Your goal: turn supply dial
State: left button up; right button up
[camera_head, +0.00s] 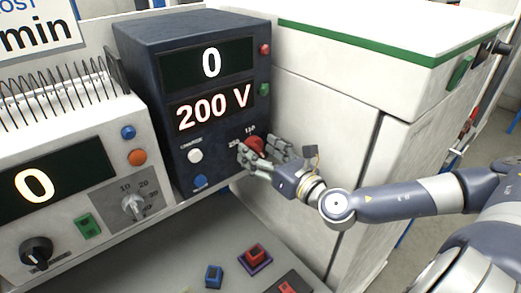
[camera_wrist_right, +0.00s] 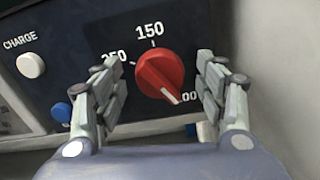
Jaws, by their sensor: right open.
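The supply unit (camera_head: 220,130) is a dark blue box whose displays read "0" and "200 V". Its red dial (camera_wrist_right: 160,74) sits on the lower right of the front panel, and it also shows partly in the head view (camera_head: 254,144). The dial's white pointer line points down and right in the wrist view, toward a partly hidden label ending in "00". Labels "150" and a partly covered "250" are around it. My right gripper (camera_wrist_right: 162,85) is open, with one finger on each side of the dial and visible gaps to it. My left gripper is not in view.
A white CHARGE button (camera_wrist_right: 31,65) and a blue button (camera_wrist_right: 61,112) lie left of the dial. A beige unit (camera_head: 70,190) with a black knob (camera_head: 36,252) and grey dial (camera_head: 133,205) stands left. Red and blue blocks lie on the grey surface below. A white cabinet (camera_head: 320,120) stands right.

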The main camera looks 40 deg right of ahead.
jog(key=c, duration=1.1)
jog(key=shift+m, duration=0.4)
jog(key=shift+m+b, duration=0.45)
jog(key=shift+m, duration=1.95)
jog(key=shift+b, duration=0.3)
jog(key=o, duration=1.1)
jog(key=shift+d, duration=0.1)
